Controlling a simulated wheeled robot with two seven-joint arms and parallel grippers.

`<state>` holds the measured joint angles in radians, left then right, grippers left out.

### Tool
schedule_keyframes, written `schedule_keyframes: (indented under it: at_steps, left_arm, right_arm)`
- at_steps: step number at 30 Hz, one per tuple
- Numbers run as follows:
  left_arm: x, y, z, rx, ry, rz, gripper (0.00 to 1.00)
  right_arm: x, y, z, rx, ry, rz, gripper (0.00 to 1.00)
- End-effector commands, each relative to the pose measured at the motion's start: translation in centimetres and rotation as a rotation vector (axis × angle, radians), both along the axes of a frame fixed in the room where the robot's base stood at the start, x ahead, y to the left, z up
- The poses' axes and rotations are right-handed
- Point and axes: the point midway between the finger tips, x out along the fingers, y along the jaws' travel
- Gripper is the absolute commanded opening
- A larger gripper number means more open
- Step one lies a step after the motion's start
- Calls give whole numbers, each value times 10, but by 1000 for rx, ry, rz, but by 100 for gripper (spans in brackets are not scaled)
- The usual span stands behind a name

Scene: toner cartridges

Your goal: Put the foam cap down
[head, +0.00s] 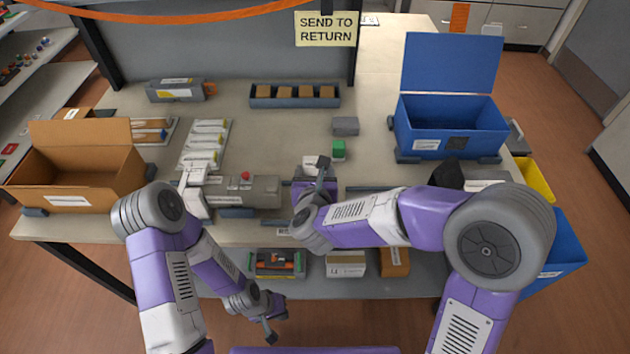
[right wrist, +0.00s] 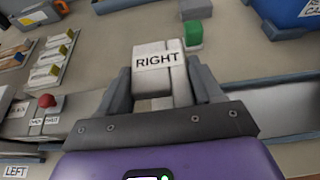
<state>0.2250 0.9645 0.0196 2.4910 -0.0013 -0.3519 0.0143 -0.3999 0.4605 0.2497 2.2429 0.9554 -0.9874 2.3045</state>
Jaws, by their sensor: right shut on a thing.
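A pale grey-white foam cap (right wrist: 160,62) marked RIGHT sits between the fingers of my right gripper (right wrist: 165,88) in the right wrist view. The fingers press on its two sides, and its label faces up. In the head view my right gripper (head: 318,172) is over the middle of the table, and the cap is mostly hidden there. Whether the cap touches the surface below I cannot tell. My left gripper (head: 276,319) is open and empty, low before the table.
A grey station with a red button (head: 245,175) lies left of my right gripper. A green block (head: 338,150) and grey block (head: 345,126) stand just behind it. A cardboard box (head: 75,172) is left, an open blue bin (head: 430,143) right. Table between them is partly clear.

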Motion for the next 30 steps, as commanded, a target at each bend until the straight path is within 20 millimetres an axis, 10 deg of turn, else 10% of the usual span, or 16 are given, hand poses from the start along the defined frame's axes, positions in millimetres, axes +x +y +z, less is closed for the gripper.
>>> schedule_keyframes:
  at_steps: [16, 17, 21, 30]
  left_arm:
    - [0, 0, -13, 0, -1, 0, 0]
    - [0, 0, -13, 0, -1, 0, 0]
    - [0, 0, -12, 0, -1, 0, 0]
    - [0, 0, -11, 0, -1, 0, 0]
  right_arm:
    - [0, 0, -24, 0, 0, 0, 36]
    - [0, 0, -24, 0, 1, 0, 67]
    - [0, 0, -22, 0, 1, 0, 88]
    - [0, 0, -22, -1, 1, 0, 91]
